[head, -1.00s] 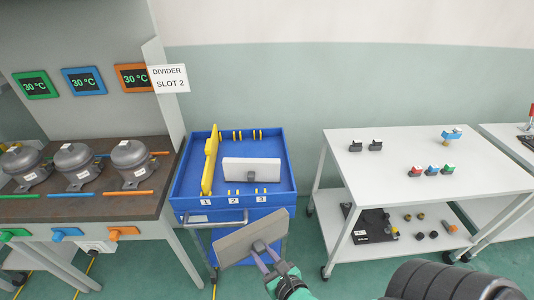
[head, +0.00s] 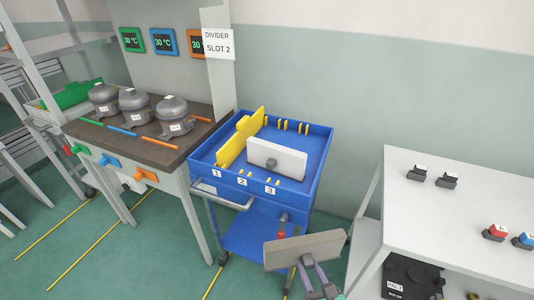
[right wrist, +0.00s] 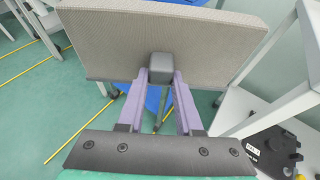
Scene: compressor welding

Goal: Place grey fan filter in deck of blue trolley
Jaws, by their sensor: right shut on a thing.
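My right gripper (head: 312,273) is shut on the dark knob of a flat grey panel, the grey fan filter (head: 290,250). It holds the panel upright in front of the blue trolley, lower than its deck. In the right wrist view the grey fan filter (right wrist: 130,42) spans the top, with its knob between the fingers of the gripper (right wrist: 161,75). The blue trolley (head: 209,178) has a deck with slots labelled 1, 2 and 3. A yellow divider (head: 238,140) and a whitish panel with a dark knob (head: 285,158) stand in it. My left gripper is not in view.
A workbench with several compressors (head: 172,112) stands left of the trolley. A white table (head: 440,205) with small coloured parts stands at the right, with a black part (head: 410,275) on its lower shelf. A sign reads DIVIDER SLOT 2 (head: 217,43). The deck's right side looks free.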

